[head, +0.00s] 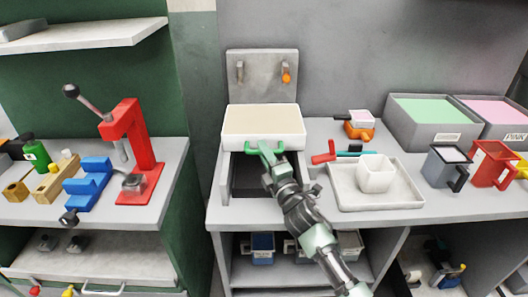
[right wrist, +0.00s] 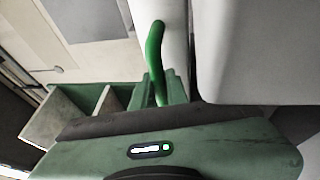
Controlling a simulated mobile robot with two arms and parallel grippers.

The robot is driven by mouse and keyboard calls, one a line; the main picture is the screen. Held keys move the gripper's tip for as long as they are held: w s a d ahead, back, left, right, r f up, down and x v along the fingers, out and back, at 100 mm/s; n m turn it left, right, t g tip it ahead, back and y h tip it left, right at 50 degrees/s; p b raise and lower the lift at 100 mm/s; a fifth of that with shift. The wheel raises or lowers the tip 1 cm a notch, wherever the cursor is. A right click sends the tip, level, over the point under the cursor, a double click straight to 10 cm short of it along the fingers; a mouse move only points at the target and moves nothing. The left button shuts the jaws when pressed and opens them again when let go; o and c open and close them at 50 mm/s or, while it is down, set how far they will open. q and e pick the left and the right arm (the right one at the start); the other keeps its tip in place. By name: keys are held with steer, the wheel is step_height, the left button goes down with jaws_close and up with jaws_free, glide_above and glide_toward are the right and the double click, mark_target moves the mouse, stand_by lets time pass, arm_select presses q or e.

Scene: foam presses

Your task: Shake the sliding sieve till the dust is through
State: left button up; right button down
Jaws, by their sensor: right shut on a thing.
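The sliding sieve (head: 262,120) is a white tray-like box with a beige inside. It sits toward the back of a grey frame (head: 226,180) with a dark open space below its front. A green handle (head: 281,147) is on the sieve's front; it also shows in the right wrist view (right wrist: 155,50). My right gripper (head: 266,150) is shut on the green handle. I cannot make out dust on the beige surface. My left gripper is not in view.
Right of the frame stands a pale tray (head: 345,198) with a white cup (head: 375,173). Behind are grey bins (head: 415,130), and further right a grey jug (head: 447,165) and a red jug (head: 490,163). A red press (head: 135,140) stands on the left bench.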

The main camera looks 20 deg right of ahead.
stand_by(0.6)
steer(key=s+a+p, duration=0.1)
steer(key=s+a, duration=0.1)
steer(key=s, duration=0.6)
steer(key=shift+a+f, duration=0.1)
steer(key=c, duration=1.4)
jaws_free()
steer(key=shift+w, duration=0.1)
steer(key=b+v, duration=0.1)
steer(key=v, duration=0.6)
steer(key=shift+s, duration=0.4)
